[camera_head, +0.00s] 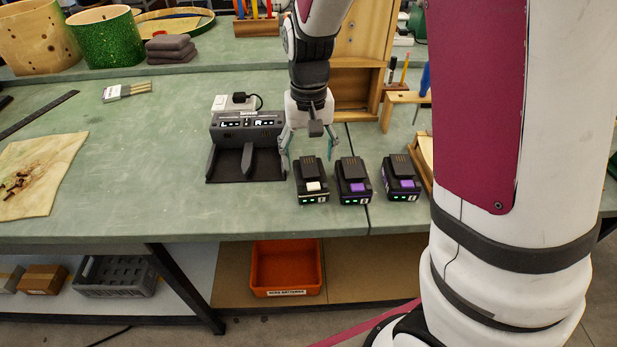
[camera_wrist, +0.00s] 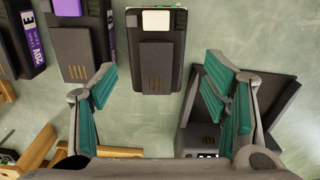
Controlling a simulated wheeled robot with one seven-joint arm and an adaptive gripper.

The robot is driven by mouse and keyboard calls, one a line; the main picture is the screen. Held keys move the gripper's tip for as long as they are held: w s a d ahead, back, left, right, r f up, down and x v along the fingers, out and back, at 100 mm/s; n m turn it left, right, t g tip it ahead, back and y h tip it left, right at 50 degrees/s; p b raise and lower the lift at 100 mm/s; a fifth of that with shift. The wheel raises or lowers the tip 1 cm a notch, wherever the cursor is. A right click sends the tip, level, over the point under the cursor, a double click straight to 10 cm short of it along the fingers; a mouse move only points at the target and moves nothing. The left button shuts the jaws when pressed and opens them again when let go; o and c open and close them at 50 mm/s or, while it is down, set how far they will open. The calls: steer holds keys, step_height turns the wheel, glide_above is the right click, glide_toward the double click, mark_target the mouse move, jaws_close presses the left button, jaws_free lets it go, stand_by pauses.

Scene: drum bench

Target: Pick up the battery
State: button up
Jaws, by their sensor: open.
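Three black batteries stand in a row near the bench's front edge. The left battery (camera_head: 312,183) has a white latch; the middle battery (camera_head: 353,183) and the right battery (camera_head: 400,180) have purple ones. All show small green lights. My gripper (camera_head: 309,155) is open and empty, pointing down over the back of the white-latched battery. In the wrist view that battery (camera_wrist: 156,55) lies centred between and beyond the spread fingers, with no visible contact. A purple-latched battery (camera_wrist: 83,50) shows to its left there.
A black charger (camera_head: 247,150) with empty-looking bays stands just left of the batteries; it shows at right in the wrist view (camera_wrist: 200,125). A wooden rack (camera_head: 355,85) stands behind. An orange bin (camera_head: 286,268) sits on the shelf below.

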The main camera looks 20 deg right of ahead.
mark_target(310, 169)
steer(key=shift+w+d+f+b, duration=0.1)
steer(key=shift+d+f+b, duration=0.05)
steer(key=shift+f, duration=1.4)
steer(key=shift+w+d+f+b, duration=0.1)
steer(key=shift+f+b, duration=0.05)
steer(key=shift+f, duration=1.4)
steer(key=c, duration=1.1)
